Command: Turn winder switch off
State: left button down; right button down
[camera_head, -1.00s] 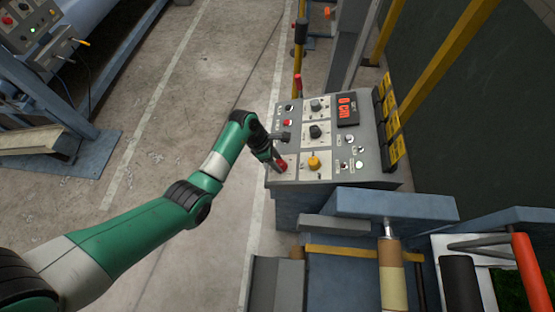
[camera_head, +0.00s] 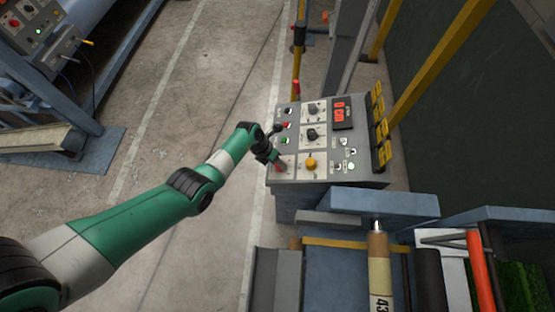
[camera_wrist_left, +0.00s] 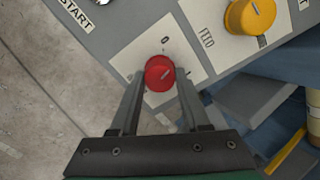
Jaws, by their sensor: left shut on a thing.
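The control panel (camera_head: 300,175) is a grey sloped box with knobs, buttons and a red-lit display. A red rotary switch (camera_head: 279,168) sits at its lower left corner. In the left wrist view the red switch (camera_wrist_left: 160,73) is on a white plate marked "0", with a pale pointer line lying diagonally across its face. My left gripper (camera_head: 277,163) is shut on the red switch, one finger on each side of it; the fingers (camera_wrist_left: 160,85) also show in the left wrist view. My right gripper is out of view.
A yellow knob (camera_head: 310,163) is just right of the red switch. Black knobs (camera_head: 312,135) and small buttons are farther up the panel. A yellow post (camera_head: 430,65) rises behind it. A roller (camera_head: 379,260) lies in front. Open concrete floor (camera_head: 170,110) is at left.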

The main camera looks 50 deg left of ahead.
pick_arm(q)
jog(key=n, duration=0.2)
jog(key=shift+r+n+p, duration=0.15)
jog(key=shift+n+p, duration=0.25)
jog(key=shift+d+n+p, duration=0.1)
jog(key=shift+n+p, duration=0.2)
jog(key=shift+n, duration=1.3)
jog(key=shift+c, duration=1.9)
grip_release()
jog(key=p+v, duration=0.9)
jog(key=v, duration=0.2)
jog(key=shift+r, duration=0.2)
